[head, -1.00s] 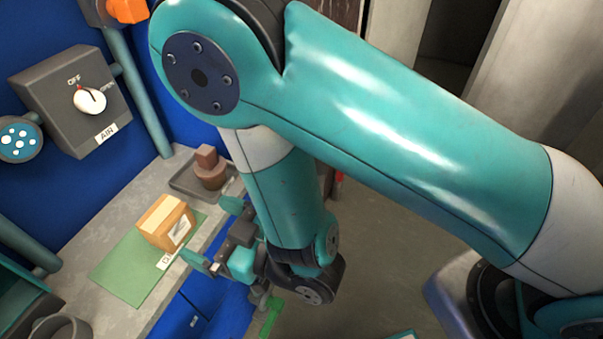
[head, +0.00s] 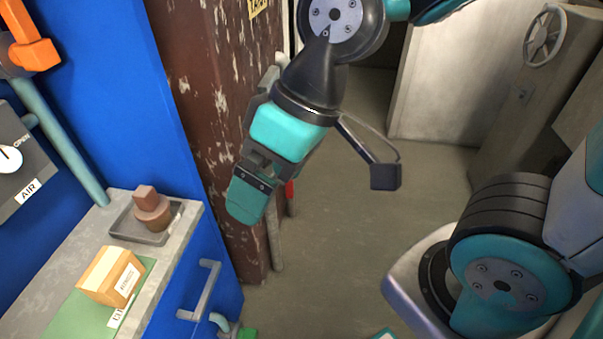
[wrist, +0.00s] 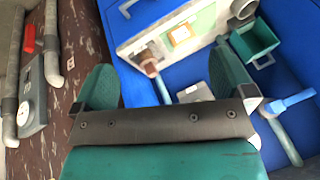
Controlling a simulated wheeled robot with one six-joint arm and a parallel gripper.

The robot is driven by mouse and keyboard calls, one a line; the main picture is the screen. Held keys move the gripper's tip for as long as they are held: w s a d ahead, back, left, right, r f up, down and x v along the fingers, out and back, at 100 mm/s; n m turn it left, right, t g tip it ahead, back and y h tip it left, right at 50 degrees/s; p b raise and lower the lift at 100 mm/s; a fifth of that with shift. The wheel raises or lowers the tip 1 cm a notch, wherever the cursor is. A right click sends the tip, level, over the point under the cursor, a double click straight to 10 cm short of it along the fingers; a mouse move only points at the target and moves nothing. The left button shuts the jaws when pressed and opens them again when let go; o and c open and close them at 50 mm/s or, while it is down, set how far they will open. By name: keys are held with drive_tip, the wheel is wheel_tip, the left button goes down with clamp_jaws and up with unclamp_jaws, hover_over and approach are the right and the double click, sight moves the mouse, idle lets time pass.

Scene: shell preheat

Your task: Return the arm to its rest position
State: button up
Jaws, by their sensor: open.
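The gripper is clear of the counter and touches nothing that I can see. In the head view, part of my arm runs out of the top of the picture.
The grey counter (head: 63,253) holds a cardboard box (head: 108,276) on a green mat (head: 70,318) and a brown stepped piece (head: 150,209) on a dark tray (head: 133,229). A drawer handle (head: 203,291) sticks out below. Open floor (head: 335,255) lies to the right.

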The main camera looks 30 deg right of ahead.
drive_tip(key=s+d, duration=0.1)
drive_tip(key=s+d+r, duration=0.1)
drive_tip(key=shift+s+d+g+h, duration=0.2)
drive_tip(key=shift+s+g+h, duration=0.2)
drive_tip(key=shift+r, duration=0.15)
wheel_tip(320, 180, up, 9)
drive_tip(key=p, duration=0.9)
